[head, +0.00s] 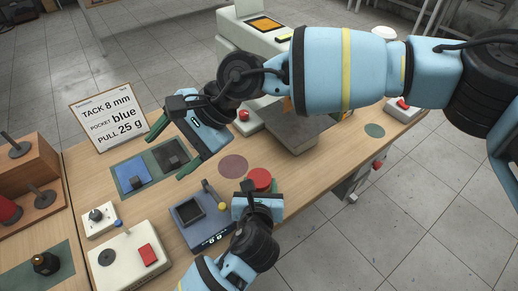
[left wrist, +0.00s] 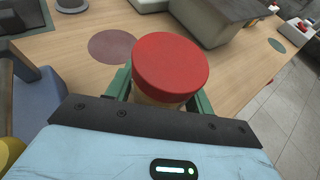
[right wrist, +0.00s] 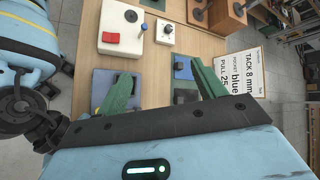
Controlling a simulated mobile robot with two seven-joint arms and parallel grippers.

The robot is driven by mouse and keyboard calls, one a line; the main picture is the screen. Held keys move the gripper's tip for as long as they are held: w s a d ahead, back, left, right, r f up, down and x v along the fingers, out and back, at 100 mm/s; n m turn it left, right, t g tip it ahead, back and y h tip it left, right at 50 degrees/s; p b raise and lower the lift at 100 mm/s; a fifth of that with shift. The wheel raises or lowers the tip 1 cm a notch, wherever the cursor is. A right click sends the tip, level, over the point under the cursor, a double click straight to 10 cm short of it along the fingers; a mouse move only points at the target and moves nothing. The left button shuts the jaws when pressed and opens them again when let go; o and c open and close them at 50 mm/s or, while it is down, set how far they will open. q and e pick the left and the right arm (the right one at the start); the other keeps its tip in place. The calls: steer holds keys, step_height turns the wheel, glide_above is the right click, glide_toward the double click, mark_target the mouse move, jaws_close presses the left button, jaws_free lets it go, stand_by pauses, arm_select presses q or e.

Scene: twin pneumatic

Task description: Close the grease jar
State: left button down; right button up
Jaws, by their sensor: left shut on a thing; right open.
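The grease jar has a round red lid (head: 260,177), seen large in the left wrist view (left wrist: 170,66) with a strip of beige jar body (left wrist: 147,98) below it. The lid sits on top of the body; whether it is tight I cannot tell. My left gripper (head: 261,188) is shut on the jar, its green fingers on both sides below the lid. Whether the jar touches the table is hidden. My right gripper (head: 170,150) is open and empty, left of the jar above the two pads; its spread fingers show in the right wrist view (right wrist: 165,88).
A mauve disc (head: 233,166) lies beside the jar. A blue-grey device with a display (head: 190,222) stands left of my left gripper. Blue and grey pads (head: 127,186), a white control box (head: 128,268), a wooden rack (head: 40,165) and a printed sign (head: 105,117) are further left.

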steer(key=w+d+f+n+h, duration=0.1)
steer(key=d+f+n+h, duration=0.1)
steer(key=d+f+h, duration=0.3)
steer(key=n+t+h, duration=0.2)
steer(key=h, duration=0.2)
glide_above(259, 177)
steer(key=a, duration=0.1)
steer(key=shift+s+f, duration=0.2)
steer(key=shift+s, duration=0.1)
steer(key=shift+w+d, duration=0.25)
steer(key=shift+d, duration=0.35)
steer(key=shift+f, duration=4.05)
steer(key=c, duration=1)
steer(key=m, duration=0.6)
